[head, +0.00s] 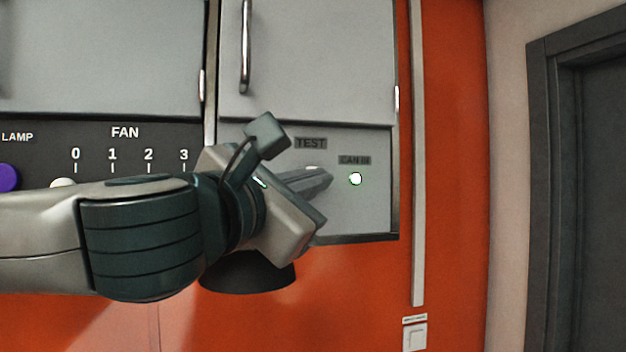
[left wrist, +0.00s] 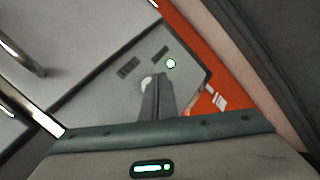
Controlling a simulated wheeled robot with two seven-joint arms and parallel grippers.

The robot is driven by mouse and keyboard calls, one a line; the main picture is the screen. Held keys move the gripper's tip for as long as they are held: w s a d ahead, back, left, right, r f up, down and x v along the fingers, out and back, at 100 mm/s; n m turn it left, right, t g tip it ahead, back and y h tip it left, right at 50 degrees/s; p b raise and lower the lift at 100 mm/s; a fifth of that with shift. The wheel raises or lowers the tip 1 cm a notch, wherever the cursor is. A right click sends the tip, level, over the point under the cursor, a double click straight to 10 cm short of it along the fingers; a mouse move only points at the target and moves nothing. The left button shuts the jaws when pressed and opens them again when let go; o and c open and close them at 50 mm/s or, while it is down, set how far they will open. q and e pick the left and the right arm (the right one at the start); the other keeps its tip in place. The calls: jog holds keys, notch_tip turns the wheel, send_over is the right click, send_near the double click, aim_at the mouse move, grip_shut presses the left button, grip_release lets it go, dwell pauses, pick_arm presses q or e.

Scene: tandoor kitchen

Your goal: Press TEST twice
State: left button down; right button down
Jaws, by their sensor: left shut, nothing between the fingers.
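The TEST label (head: 310,143) is on a light grey panel (head: 375,215) at the right end of the cabinet front. Under it is a pale round button (head: 312,168), mostly hidden behind my fingers in the head view; it also shows in the left wrist view (left wrist: 146,84), just left of the fingertips. My left gripper (head: 328,178) is shut and empty, its fingertips in front of the panel, over or beside the button. I cannot tell whether they touch it. My right gripper is not in view.
A lamp lit white-green (head: 355,178) sits right of the fingertips under a small dark label. Left are a FAN scale (head: 125,132) with a pale knob (head: 63,183) near 0 and a purple knob (head: 8,178). A wall switch (head: 414,337) is lower right; a dark doorway (head: 600,180) is far right.

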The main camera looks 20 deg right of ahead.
pick_arm(q)
jog(key=shift+s+d+b, duration=0.1)
jog(key=shift+s+b, duration=0.6)
jog(key=shift+s, duration=1.85)
